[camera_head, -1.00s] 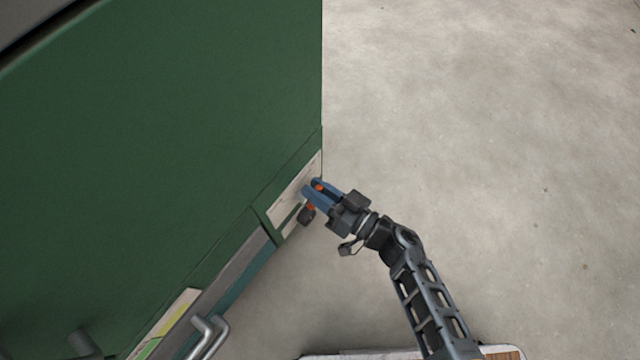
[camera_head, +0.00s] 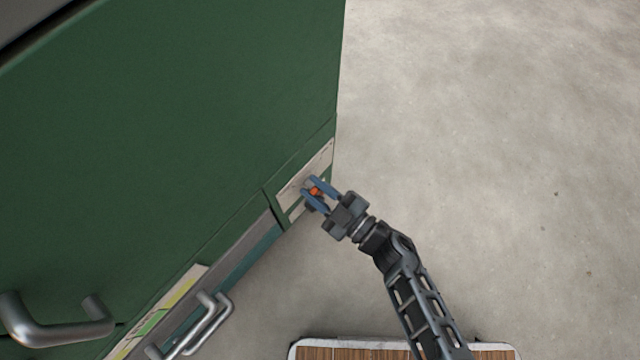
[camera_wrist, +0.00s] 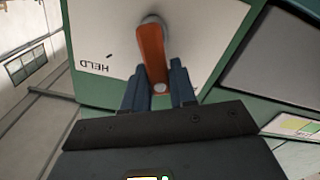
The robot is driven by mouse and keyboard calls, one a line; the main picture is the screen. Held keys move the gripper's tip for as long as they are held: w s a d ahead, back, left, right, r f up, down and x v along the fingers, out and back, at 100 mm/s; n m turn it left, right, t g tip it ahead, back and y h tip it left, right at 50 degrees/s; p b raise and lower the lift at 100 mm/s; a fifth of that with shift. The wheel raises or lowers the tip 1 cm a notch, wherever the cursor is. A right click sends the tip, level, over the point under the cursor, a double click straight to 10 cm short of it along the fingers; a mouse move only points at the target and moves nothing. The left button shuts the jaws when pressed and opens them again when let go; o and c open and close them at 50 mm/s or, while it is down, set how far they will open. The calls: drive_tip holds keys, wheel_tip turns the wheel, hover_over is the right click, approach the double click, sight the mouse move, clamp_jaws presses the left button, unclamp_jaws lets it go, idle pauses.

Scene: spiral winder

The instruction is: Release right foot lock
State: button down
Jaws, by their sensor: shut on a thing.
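The right foot lock shows as an orange lever (camera_wrist: 152,48) on a round grey pivot in the wrist view. It is mounted on a white plate (camera_wrist: 104,40) marked "HELD", which reads upside down. My gripper (camera_wrist: 157,76) has its two blue fingers on either side of the lever's near end and is shut on it. In the head view my gripper (camera_head: 310,190) is at the lower corner of the green machine, with a bit of the orange lever (camera_head: 315,191) between its fingers. The fingers partly hide the lever and plate there.
The green machine body (camera_head: 170,110) fills the left. Metal handles (camera_head: 208,318) and a yellow-green label (camera_head: 165,315) lie along its lower edge. Bare concrete floor (camera_head: 490,140) is open on the right. A wood-slatted surface (camera_head: 345,350) shows at the bottom.

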drive_tip(key=shift+s+a+f+n+b, duration=0.15)
drive_tip(key=shift+s+f+n+b, duration=0.15)
drive_tip(key=shift+n, duration=0.6)
drive_tip(key=shift+s+a+f+n+b, duration=0.2)
drive_tip(key=shift+n+b, duration=0.1)
drive_tip(key=shift+n, duration=0.6)
drive_tip(key=c, duration=1)
unclamp_jaws()
drive_tip(key=p+v, duration=0.2)
drive_tip(key=v, duration=0.5)
drive_tip(key=shift+s+d, duration=0.2)
drive_tip(key=shift+d, duration=0.15)
